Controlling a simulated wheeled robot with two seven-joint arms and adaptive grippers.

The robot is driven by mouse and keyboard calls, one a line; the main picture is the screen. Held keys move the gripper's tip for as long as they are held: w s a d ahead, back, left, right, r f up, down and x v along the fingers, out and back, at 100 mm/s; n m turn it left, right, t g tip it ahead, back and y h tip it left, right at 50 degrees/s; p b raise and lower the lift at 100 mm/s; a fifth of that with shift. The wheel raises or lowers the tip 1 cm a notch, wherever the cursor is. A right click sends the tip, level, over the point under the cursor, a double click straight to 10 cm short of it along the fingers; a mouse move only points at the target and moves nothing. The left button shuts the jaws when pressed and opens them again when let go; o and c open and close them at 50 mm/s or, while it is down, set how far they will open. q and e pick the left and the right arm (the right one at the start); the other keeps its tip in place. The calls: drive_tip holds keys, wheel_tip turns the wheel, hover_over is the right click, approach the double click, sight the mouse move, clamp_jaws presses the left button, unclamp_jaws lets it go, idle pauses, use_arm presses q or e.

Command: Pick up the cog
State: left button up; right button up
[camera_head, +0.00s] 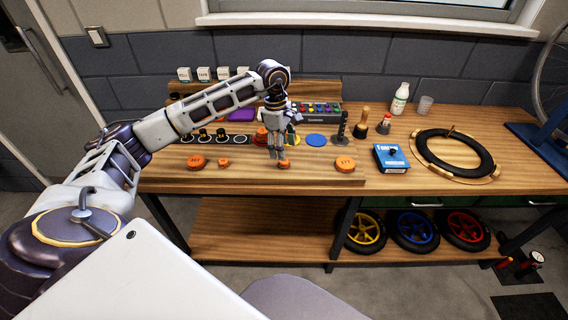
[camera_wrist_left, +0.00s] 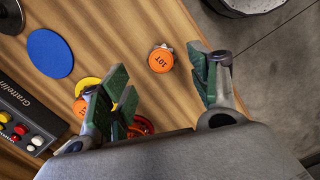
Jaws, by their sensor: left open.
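Several orange cogs lie on the wooden bench. A small orange cog (camera_head: 285,165) lies near the front edge, right beneath my left gripper (camera_head: 277,156). What looks like the same cog, marked 10T (camera_wrist_left: 160,61), lies flat in the left wrist view. It is between the lines of the two green-padded fingers, a little beyond their tips. My left gripper (camera_wrist_left: 166,92) is open and empty, pointing down, with a gap around the cog. Other orange cogs lie at left (camera_head: 197,162), beside it (camera_head: 224,162), and at right (camera_head: 345,165). My right gripper is out of view.
A blue disc (camera_head: 316,140) lies behind the cog. Yellow, red and orange round pieces sit close behind my gripper's fingers. A button box (camera_head: 318,111) stands further back. A blue box (camera_head: 391,158) and a black tyre (camera_head: 455,153) are at right. Bare wood surrounds the cog.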

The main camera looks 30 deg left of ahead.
sight(284, 163)
use_arm(q)
drive_tip(key=shift+f, duration=0.6)
wheel_tip(284, 163, down, 3)
drive_tip(key=shift+d+r, duration=0.1)
drive_tip(key=shift+d, duration=0.05)
drive_tip(key=shift+d+f, duration=0.1)
drive_tip(key=shift+f, duration=0.45)
drive_tip(key=c, duration=1)
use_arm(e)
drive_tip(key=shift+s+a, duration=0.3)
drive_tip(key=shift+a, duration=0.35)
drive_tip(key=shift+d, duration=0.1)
